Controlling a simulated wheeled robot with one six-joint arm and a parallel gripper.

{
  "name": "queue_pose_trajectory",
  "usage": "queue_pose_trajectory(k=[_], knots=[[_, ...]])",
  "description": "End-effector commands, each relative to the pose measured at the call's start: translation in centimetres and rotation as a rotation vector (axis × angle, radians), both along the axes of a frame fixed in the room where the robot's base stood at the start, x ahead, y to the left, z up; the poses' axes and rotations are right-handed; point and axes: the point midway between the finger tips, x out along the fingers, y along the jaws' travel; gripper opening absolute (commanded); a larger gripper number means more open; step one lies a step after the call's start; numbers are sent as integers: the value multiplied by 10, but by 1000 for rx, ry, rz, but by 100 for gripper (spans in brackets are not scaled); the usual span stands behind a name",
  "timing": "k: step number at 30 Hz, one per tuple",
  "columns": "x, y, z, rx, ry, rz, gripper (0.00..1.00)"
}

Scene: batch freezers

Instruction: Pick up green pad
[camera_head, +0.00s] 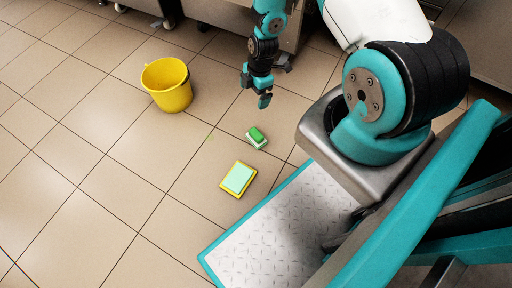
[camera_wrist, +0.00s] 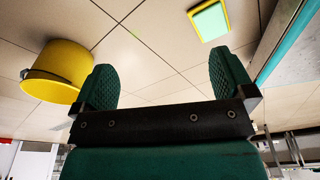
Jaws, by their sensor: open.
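A flat yellow-edged piece with a pale mint green top (camera_head: 238,178) lies nearer to me. It also shows at the top right of the wrist view (camera_wrist: 209,21). My gripper (camera_head: 265,86) hangs above the floor, beyond the dark green pad in the head view, and looks empty. In the wrist view its two green fingers (camera_wrist: 165,82) stand wide apart with bare floor between them. The dark green pad does not show there.
A yellow bucket (camera_head: 167,85) stands on the floor left of my gripper and also shows at the left of the wrist view (camera_wrist: 58,72). Steel cabinets (camera_head: 235,18) line the back. The tiled floor at left is clear.

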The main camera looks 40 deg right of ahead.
Motion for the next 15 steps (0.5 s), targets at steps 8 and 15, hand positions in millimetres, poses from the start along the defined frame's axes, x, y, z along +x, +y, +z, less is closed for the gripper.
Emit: queue_pose_trajectory(k=[8,15], knots=[[-21,-13,-82,-20,1,87,100],[-21,-5,-135,-19,2,88,100]])
